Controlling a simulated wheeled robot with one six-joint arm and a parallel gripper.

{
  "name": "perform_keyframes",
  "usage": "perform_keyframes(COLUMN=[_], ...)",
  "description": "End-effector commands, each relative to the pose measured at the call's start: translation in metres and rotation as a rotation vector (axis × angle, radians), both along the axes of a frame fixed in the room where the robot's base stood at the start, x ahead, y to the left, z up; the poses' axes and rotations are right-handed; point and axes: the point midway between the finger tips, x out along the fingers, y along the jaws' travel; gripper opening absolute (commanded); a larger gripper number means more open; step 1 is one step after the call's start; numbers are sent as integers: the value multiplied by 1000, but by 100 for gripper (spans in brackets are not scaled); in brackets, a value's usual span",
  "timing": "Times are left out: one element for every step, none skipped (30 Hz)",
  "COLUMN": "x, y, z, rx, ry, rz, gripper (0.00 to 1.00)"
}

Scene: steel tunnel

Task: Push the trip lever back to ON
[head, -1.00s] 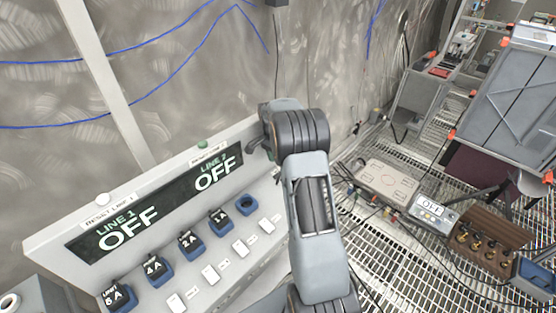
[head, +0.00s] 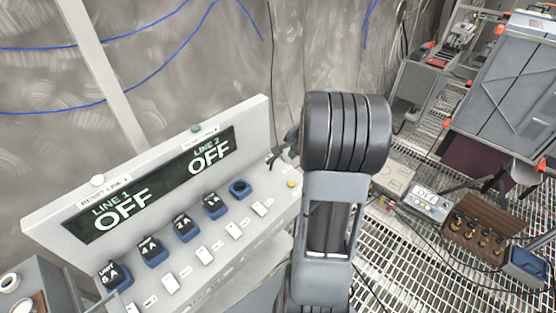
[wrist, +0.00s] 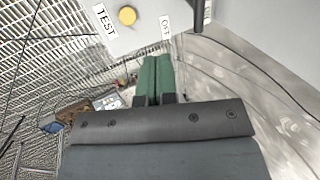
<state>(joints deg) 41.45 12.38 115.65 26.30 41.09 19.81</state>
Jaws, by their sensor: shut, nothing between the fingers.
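A dark bar, which looks like the trip lever (wrist: 199,14), shows at the top edge of the wrist view beside a label reading OFF (wrist: 166,24). Its upper end is cut off, and no ON label shows. My gripper (wrist: 153,62) has green fingers pressed together with nothing between them. The fingertips lie below the OFF label and to the left of the bar, seemingly apart from it. In the head view a small dark shape (head: 283,150) sits at the panel's right end; I cannot tell lever from gripper there. My arm hides part of that area.
The white panel (head: 262,118) has displays reading LINE 1 OFF (head: 122,212) and LINE 2 OFF (head: 209,155), and several blue sockets and white switches. A yellow button (wrist: 127,15) is near the TEST label (wrist: 105,21). A small meter (head: 427,203) and a wooden block (head: 487,233) stand right.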

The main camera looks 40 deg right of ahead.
Motion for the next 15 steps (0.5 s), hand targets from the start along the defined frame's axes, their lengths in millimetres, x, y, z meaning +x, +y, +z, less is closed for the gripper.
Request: perform_keyframes(x=[3,5,8,10,12,15,17,19,22,24,25,27,29,35,41], y=[2,2,3,3,4,4,4,5,5,5,5,6,6,6,7], z=[-9,-14,-22,-27,-33,-40,-45,-51,-57,-63,-67,-73,-78,-73,-71], rx=[4,4,5,5,4,4,5,4,3,4,3,4,3,1,1], ry=[6,6,6,6,7,7,6,7,7,6,6,7,6,4,3], rz=[3,4,4,2,2,2,1,1,2,1,1,0,-1,1,1], gripper=[0,0,0,0,0,0,0,0,0,0,0,0,0,0,0])
